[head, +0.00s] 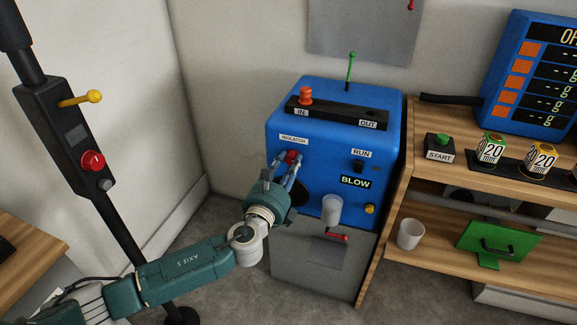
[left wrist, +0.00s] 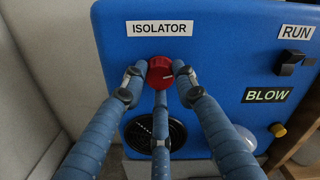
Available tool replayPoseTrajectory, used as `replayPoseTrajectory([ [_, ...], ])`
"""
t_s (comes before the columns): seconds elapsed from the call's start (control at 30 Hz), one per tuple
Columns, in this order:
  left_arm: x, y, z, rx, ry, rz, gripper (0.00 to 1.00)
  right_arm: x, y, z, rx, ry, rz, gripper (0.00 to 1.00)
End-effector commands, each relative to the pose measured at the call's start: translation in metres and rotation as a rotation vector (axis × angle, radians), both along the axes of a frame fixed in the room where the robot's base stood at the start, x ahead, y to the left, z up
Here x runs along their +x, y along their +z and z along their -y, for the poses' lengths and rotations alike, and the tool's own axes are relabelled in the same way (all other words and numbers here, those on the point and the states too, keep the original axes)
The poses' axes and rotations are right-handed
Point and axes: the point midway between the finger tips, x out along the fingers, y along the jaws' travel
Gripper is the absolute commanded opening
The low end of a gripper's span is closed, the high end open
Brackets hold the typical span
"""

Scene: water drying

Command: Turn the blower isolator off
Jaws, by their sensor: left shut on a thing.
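The blower is a blue cabinet (head: 337,130) with a grey lower part. Its isolator is a red round knob (left wrist: 161,72) under the ISOLATOR label (left wrist: 160,28); a pale line on the knob points roughly to the right. In the head view the knob (head: 292,156) is partly hidden by my fingers. My left gripper (head: 287,164) has its blue fingers closed around the knob, two from the sides and one from below in the left wrist view (left wrist: 160,82). My right gripper is not in view.
On the blower front are a black RUN switch (left wrist: 289,63), a BLOW label (head: 355,182), a clear cup (head: 332,209) and a yellow knob (head: 369,209). A wooden shelf (head: 385,235) stands close on the right. A black post with a control box (head: 70,135) stands at left.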

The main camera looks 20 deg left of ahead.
Motion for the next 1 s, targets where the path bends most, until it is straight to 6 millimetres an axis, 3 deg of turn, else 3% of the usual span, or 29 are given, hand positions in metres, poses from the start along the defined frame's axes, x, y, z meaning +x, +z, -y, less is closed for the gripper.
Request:
replayPoseTrajectory([
  [0.6,-0.002,-0.005,0.003,-0.591,-0.002,-0.029,0.02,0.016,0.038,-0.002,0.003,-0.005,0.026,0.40],
  [1.0,-0.002,-0.004,0.003,-0.964,-0.002,-0.041,0.02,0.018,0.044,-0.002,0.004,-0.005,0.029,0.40],
])
